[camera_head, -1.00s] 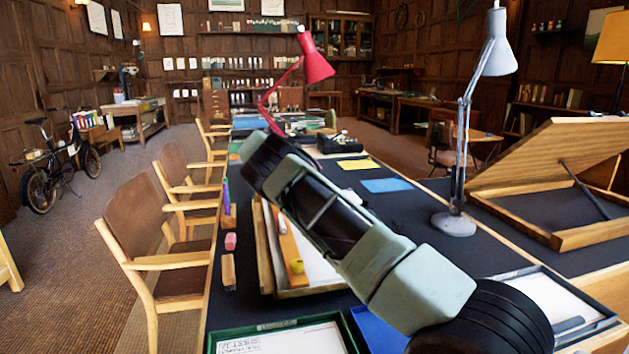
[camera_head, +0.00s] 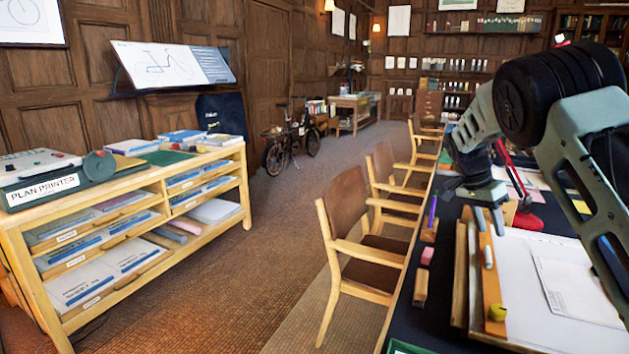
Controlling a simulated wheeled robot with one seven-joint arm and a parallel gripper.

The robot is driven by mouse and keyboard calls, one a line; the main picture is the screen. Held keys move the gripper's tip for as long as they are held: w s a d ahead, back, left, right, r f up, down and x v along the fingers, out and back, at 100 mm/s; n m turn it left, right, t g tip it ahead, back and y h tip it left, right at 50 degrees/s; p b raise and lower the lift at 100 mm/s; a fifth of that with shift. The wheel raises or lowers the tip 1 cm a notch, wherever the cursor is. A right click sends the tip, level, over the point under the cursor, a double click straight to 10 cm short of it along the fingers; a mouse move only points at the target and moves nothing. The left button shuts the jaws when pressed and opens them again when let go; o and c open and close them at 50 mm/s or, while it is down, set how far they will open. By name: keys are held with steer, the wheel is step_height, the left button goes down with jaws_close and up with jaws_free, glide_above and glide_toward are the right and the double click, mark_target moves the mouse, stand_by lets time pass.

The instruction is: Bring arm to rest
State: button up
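My arm comes in from the right edge and bends over the long dark table (camera_head: 410,300). Its upper joint is black and its links are pale green. My gripper (camera_head: 489,218) points down above the drawing board (camera_head: 487,335) near the table's left side. The fingertips are small in view, and I cannot tell whether there is a gap between them. I see nothing clearly held. Part of the red lamp (camera_head: 527,218) shows behind the arm.
Wooden chairs (camera_head: 345,225) line the table's left side. A yellow knob (camera_head: 497,312), pink eraser (camera_head: 427,255) and wooden block (camera_head: 420,289) lie near that edge. A plan shelf (camera_head: 150,245) stands left. The carpeted aisle (camera_head: 255,260) between is clear.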

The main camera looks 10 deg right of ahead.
steer(key=s+a+r+n+t+y+p, duration=0.15)
steer(key=s+a+n, duration=0.3)
steer(key=a, duration=0.45)
steer(key=s+a+r+n+y+p, duration=0.1)
steer(key=s+a+r+n, duration=0.3)
steer(key=a, duration=0.5)
steer(key=s+a+r+n+y+p, duration=0.1)
steer(key=s+a+n+y, duration=0.15)
steer(key=s+a, duration=0.5)
steer(key=s+a+n+p, duration=0.1)
steer(key=s+a+n, duration=0.2)
steer(key=s, duration=0.4)
steer(key=s+a+r+n+p, duration=0.1)
steer(key=s+a+n, duration=0.2)
steer(key=s+n, duration=0.2)
steer(key=s+a+r+n+t+p, duration=0.1)
steer(key=s+a+n, duration=0.2)
steer(key=s, duration=0.6)
steer(key=shift+s+a+n, duration=0.3)
steer(key=shift+s+n, duration=0.1)
steer(key=shift+n, duration=0.1)
